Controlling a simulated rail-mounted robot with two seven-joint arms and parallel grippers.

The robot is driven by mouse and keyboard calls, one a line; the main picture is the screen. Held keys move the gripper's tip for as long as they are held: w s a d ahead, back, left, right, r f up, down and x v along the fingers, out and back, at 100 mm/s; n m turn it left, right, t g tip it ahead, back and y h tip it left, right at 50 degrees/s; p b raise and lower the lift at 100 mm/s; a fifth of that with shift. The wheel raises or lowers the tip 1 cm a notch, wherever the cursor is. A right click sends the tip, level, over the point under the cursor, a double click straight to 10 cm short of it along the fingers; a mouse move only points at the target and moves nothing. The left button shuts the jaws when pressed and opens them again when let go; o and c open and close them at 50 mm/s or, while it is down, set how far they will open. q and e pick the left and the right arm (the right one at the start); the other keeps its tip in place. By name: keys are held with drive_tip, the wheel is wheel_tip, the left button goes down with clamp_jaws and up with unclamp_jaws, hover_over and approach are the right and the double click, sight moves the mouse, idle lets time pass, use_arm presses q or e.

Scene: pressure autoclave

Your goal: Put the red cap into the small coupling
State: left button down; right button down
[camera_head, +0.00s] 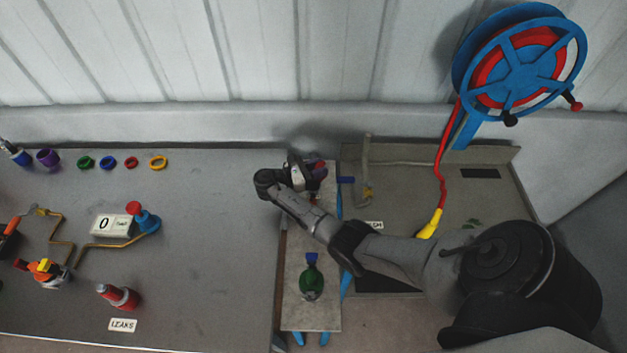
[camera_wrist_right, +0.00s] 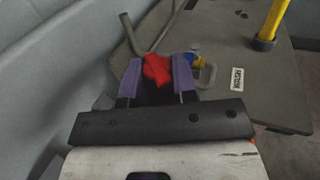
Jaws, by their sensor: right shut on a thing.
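My right gripper (camera_head: 316,168) is over the far end of the narrow grey board. In the right wrist view its two purple-padded fingers (camera_wrist_right: 157,82) are shut on the red cap (camera_wrist_right: 156,69), which sits between the pads near their tips. In the head view only a little of the red cap (camera_head: 319,165) shows beside the gripper. I cannot tell for sure which fitting is the small coupling. A grey bent pipe (camera_head: 367,160) with a brass part and a blue handle (camera_head: 346,180) stands just right of the gripper. My left gripper is not in view.
The narrow board (camera_head: 295,315) holds a green bottle-like item (camera_head: 312,283) with a blue top. The left table (camera_head: 215,280) has coloured rings along its back, a counter (camera_head: 110,224) and a red fitting (camera_head: 122,297). A red hose (camera_head: 441,160) hangs from the reel (camera_head: 520,62).

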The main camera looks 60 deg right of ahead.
drive_tip(key=shift+w+f+b, duration=0.3)
drive_tip(key=shift+w+f, duration=0.2)
drive_tip(key=shift+w, duration=0.35)
drive_tip(key=shift+a+f+b, duration=0.1)
drive_tip(key=shift+f+b, duration=0.85)
drive_tip(key=shift+f, duration=1.1)
drive_tip(key=c, duration=0.9)
unclamp_jaws()
